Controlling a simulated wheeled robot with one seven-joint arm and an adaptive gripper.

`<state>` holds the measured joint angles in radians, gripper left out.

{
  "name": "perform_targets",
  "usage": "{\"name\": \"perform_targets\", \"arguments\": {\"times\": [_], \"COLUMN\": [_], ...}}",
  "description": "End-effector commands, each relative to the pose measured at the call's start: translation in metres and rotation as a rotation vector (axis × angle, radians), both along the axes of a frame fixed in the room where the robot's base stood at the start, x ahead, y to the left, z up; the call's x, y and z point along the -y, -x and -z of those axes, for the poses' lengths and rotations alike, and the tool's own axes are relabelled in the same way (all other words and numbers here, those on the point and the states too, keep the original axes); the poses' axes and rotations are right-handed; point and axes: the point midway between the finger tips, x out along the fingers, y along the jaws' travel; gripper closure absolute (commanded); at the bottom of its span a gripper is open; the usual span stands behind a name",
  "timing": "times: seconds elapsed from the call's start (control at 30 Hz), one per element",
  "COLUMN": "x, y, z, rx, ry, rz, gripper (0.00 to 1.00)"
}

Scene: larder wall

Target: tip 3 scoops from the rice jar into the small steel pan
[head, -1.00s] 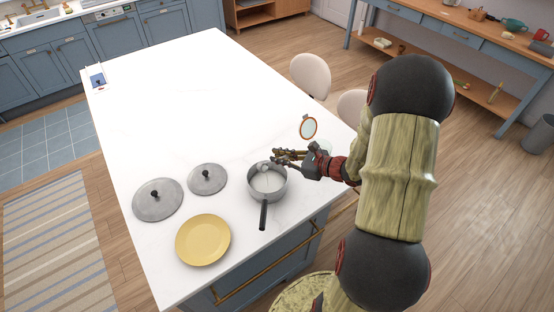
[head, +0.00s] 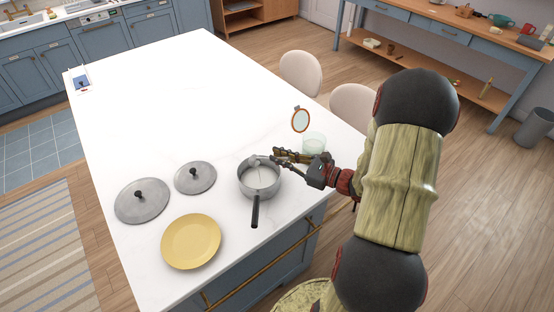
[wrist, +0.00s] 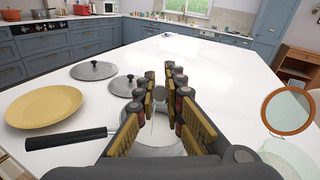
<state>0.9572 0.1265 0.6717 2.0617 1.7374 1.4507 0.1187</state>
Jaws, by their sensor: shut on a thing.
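The small steel pan (head: 245,184) stands on the white counter, its black handle pointing to the front; it also shows in the wrist view (wrist: 152,143). My gripper (head: 276,157) is at the pan's upper right rim. In the wrist view my gripper (wrist: 165,92) is shut on a scoop, a small grey round-ended tool (wrist: 158,103) showing between the fingers above the pan. The scoop (head: 254,160) is small in the head view, and its load cannot be told.
Two grey lids (head: 142,201) (head: 195,177) and a yellow plate (head: 191,241) lie left of the pan. A small blue-and-white item (head: 81,80) stands at the far left corner. The counter's far half is clear. Chairs (head: 301,72) stand along the right edge.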

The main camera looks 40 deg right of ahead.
Motion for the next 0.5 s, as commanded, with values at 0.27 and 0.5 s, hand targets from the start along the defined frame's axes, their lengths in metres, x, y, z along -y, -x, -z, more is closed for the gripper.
{"name": "perform_targets", "arguments": {"times": [0.27, 0.5], "x": [0.003, 0.005], "y": [0.006, 0.011], "z": [0.013, 0.02], "rx": [0.071, 0.135], "ry": [-0.028, -0.051], "rz": [0.002, 0.0], "gripper": [1.0, 1.0]}}
